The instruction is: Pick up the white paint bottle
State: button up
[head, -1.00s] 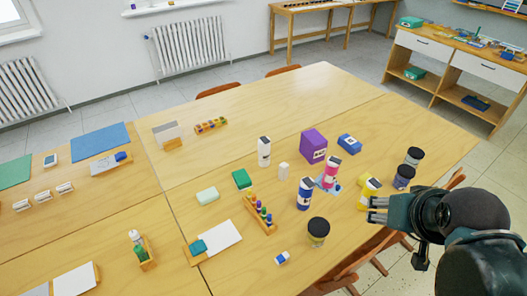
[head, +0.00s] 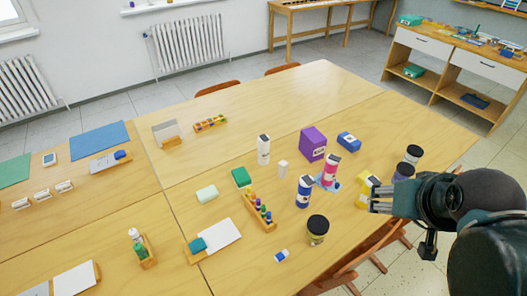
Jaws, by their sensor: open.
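The white paint bottle (head: 263,150) stands upright near the middle of the wooden table, with a dark top and a dark mark on its side. My gripper (head: 373,200) is at the right, near the table's right edge, pointing left. It is open and empty, well apart from the white bottle. It partly covers a yellow bottle (head: 363,188) beside it.
A purple box (head: 313,144), small white block (head: 283,169) and green block (head: 241,177) are near the white bottle. Behind it the table is clear.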

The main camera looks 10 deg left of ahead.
jog(key=w+a+r+m+g+p, duration=0.15)
jog(key=w+a+r+m, duration=0.3)
jog(key=w+r, duration=0.5)
jog(key=m+g+p, duration=0.4)
jog(key=m+g, duration=0.2)
jog(key=m, duration=0.6)
send_over(264, 137)
notch_tip(264, 137, down, 8)
notch_tip(264, 137, down, 22)
jog(key=shift+f, duration=0.3)
jog(key=shift+f, duration=0.1)
